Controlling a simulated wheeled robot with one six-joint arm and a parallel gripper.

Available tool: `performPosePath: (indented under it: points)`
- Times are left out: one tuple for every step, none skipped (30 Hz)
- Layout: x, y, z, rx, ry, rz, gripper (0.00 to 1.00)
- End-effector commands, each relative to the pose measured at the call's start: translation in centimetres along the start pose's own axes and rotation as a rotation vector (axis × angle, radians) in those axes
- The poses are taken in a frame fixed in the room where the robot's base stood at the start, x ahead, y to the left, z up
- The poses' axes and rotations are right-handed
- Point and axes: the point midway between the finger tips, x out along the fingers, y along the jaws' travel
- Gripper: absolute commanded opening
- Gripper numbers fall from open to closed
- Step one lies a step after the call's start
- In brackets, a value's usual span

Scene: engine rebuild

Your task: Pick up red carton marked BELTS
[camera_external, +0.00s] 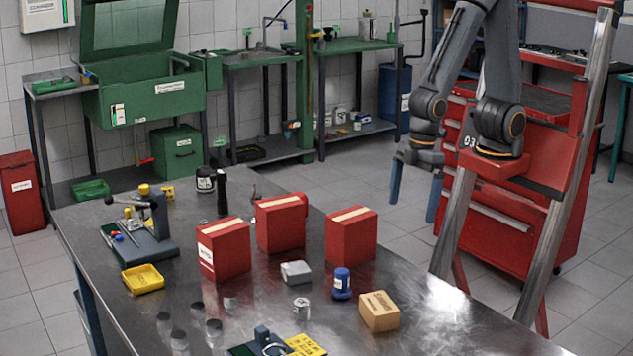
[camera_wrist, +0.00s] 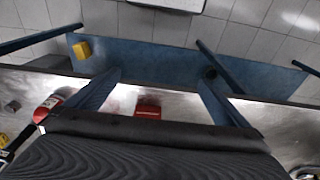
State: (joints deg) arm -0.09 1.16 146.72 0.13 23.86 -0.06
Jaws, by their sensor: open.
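Three red cartons stand upright on the steel workbench (camera_external: 300,325) in the external view: a left one (camera_external: 228,250), a middle one (camera_external: 284,226) and a right one (camera_external: 352,240). The left one has a white label on its side, too small to read. I cannot tell which carton is marked BELTS. My gripper (camera_external: 414,190) is open and empty, pointing down, above and to the right of the cartons, apart from them. In the wrist view a small red thing with pale lettering (camera_wrist: 148,112) shows between the fingers, partly hidden by the gripper body.
A grey block (camera_external: 295,272), a blue-capped bottle (camera_external: 341,284), a metal can (camera_external: 301,308) and a tan box (camera_external: 379,311) stand in front of the cartons. A yellow tray (camera_external: 142,279) and a press (camera_external: 150,230) are at left. A red tool cabinet (camera_external: 500,215) stands behind my arm.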

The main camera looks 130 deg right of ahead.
Motion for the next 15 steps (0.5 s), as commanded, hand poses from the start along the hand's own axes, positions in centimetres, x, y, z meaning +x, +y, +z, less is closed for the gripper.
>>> performPosePath:
  points:
    - [0.99,-0.01,0.06,0.000,-0.008,0.000,1.00]
    - [1.20,-0.01,0.12,0.001,-0.011,0.000,1.00]
    - [1.38,-0.01,0.18,0.001,-0.015,0.000,0.93]
    - [1.46,-0.02,0.21,0.001,-0.016,0.000,0.88]
    - [1.50,-0.02,0.23,0.001,-0.018,0.000,0.83]
    - [1.50,-0.02,0.25,0.001,-0.019,0.000,0.77]
    - [1.48,-0.02,0.26,0.001,-0.019,-0.001,0.77]
    - [1.45,-0.02,0.27,0.001,-0.019,-0.001,0.77]
    - [1.41,-0.02,0.27,0.001,-0.019,-0.001,0.77]
    - [1.39,-0.02,0.27,0.002,-0.019,-0.001,0.77]
    - [1.38,-0.02,0.27,0.002,-0.019,-0.001,0.77]
    - [1.38,-0.02,0.26,0.002,-0.019,-0.001,0.77]
    - [1.37,-0.02,0.26,0.002,-0.019,-0.001,0.77]
    - [1.37,-0.02,0.27,0.002,-0.019,-0.001,0.77]
    - [1.37,-0.02,0.27,0.002,-0.019,-0.001,0.77]
